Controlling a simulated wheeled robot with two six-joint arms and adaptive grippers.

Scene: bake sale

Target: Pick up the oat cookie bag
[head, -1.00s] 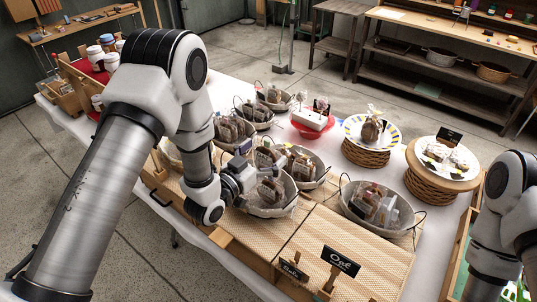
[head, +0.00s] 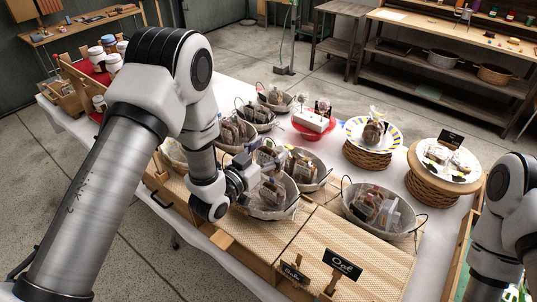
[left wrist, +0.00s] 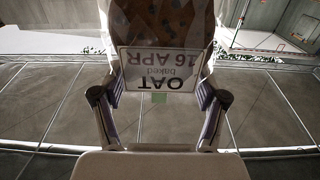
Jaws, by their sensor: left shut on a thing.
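The oat cookie bag (left wrist: 165,22) fills the top middle of the left wrist view. It is clear, with brown cookies inside and a white label reading "OAT baked 16 APR", upside down in that view. My left gripper (left wrist: 160,95) is shut on this bag, with a finger at each side of the label. In the head view my left gripper (head: 258,166) is over the near wire-handled basket (head: 268,212), among bagged goods. My arm and the crowded bags partly hide the held bag there. My right gripper is out of view; only part of that arm shows at the right edge.
Other baskets of bags stand close by, one to the right (head: 352,208) and several behind. A black "Oat" sign (head: 342,264) stands at the front on woven wooden trays (head: 330,230), which are bare there. Plates on wicker stands (head: 440,190) are at the right.

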